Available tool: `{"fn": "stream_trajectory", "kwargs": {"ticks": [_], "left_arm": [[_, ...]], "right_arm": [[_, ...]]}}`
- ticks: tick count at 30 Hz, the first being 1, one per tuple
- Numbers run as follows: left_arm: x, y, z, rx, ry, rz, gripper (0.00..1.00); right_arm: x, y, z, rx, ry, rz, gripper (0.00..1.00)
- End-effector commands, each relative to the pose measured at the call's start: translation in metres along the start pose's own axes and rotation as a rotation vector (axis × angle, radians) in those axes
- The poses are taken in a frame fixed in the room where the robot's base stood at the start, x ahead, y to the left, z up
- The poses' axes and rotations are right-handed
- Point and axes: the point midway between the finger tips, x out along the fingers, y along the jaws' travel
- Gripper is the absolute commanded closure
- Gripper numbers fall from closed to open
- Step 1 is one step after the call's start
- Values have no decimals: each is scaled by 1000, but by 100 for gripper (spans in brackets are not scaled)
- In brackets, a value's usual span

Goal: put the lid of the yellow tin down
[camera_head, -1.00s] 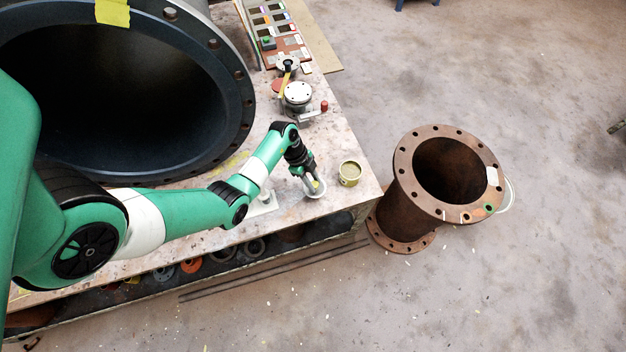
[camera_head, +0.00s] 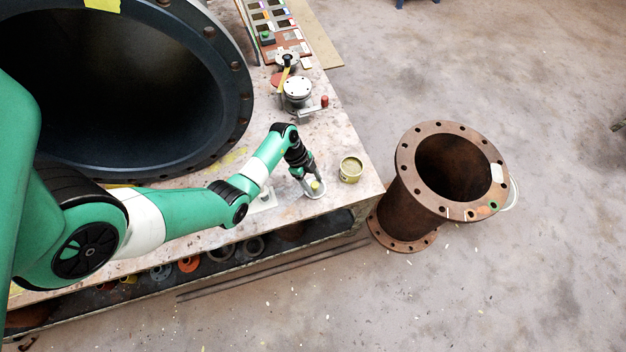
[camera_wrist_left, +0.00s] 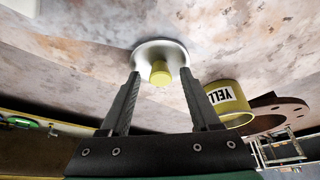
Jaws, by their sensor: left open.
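The lid (camera_wrist_left: 146,51) is a pale grey disc with a yellow knob (camera_wrist_left: 160,72) on top. It lies flat on the bench top, and in the head view the lid (camera_head: 319,194) is near the bench's front edge, partly covered by the gripper. My left gripper (camera_wrist_left: 160,73) is open, its two fingers apart on either side of the knob with gaps between; in the head view the gripper (camera_head: 312,185) is right over the lid. The yellow tin (camera_head: 350,170) stands open to the right; its "YELL" label shows on the tin (camera_wrist_left: 236,104) in the left wrist view.
A big dark flanged pipe (camera_head: 228,120) fills the back left of the bench. A valve (camera_head: 297,90) and a red-capped part (camera_head: 324,101) are farther back. A rusty flanged pipe (camera_head: 405,205) stands on the floor to the right. Bare bench (camera_head: 325,145) lies behind the tin.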

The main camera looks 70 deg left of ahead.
Motion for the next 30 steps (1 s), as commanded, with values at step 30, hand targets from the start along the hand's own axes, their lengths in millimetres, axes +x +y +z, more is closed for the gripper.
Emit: {"fn": "stream_trajectory", "kwargs": {"ticks": [30], "left_arm": [[-122, 0, -1, 0, 1, 0, 37]], "right_arm": [[49, 0, -45, 0, 0, 0, 50]]}}
